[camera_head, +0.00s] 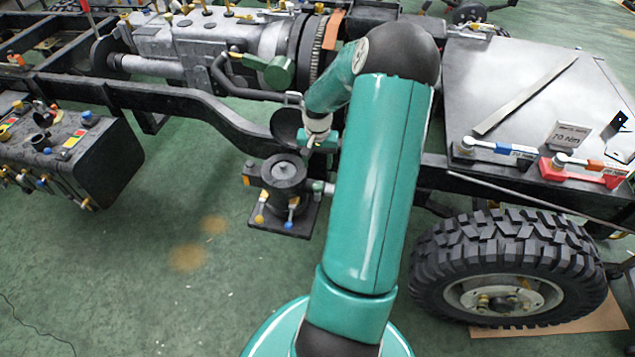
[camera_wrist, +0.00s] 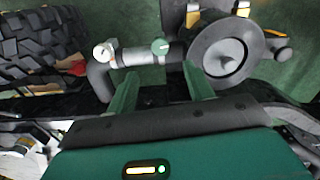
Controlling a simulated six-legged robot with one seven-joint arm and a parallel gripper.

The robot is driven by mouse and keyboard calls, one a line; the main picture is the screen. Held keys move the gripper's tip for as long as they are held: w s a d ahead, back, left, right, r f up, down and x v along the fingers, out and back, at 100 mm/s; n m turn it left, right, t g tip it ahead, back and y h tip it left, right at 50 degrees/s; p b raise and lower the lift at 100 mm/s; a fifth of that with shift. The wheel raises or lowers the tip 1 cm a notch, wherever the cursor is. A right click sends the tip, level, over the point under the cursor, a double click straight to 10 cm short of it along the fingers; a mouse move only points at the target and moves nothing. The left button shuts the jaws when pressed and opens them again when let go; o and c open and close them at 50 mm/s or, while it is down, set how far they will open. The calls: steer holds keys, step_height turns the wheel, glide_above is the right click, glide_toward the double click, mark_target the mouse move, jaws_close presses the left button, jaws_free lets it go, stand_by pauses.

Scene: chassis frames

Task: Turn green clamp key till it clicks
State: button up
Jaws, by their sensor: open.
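A small round green key (camera_wrist: 160,47) with a pale mark sits on a grey clamp sleeve (camera_wrist: 135,56) in the wrist view, beside a dark round canister (camera_wrist: 222,55). I take this to be the clamp key; in the head view the spot beside the canister (camera_head: 285,172) shows a small greenish part (camera_head: 318,188), partly hidden by my arm. My gripper (camera_wrist: 162,88) is open, its two green fingers apart and empty. The key lies beyond the fingertips, between their lines, and looks untouched. In the head view my gripper (camera_head: 320,142) is just above and right of the canister.
A white-faced knob (camera_wrist: 103,52) sits at the sleeve's other end. A black chassis rail (camera_head: 230,115) runs behind the canister. Torque wrenches (camera_head: 585,170) lie on the grey deck. Floor left of the canister is clear.

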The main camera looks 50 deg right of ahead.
mark_target(317, 185)
step_height(317, 185, down, 10)
steer(key=shift+f, duration=0.15)
steer(key=shift+c, duration=0.2)
steer(key=c, duration=0.9)
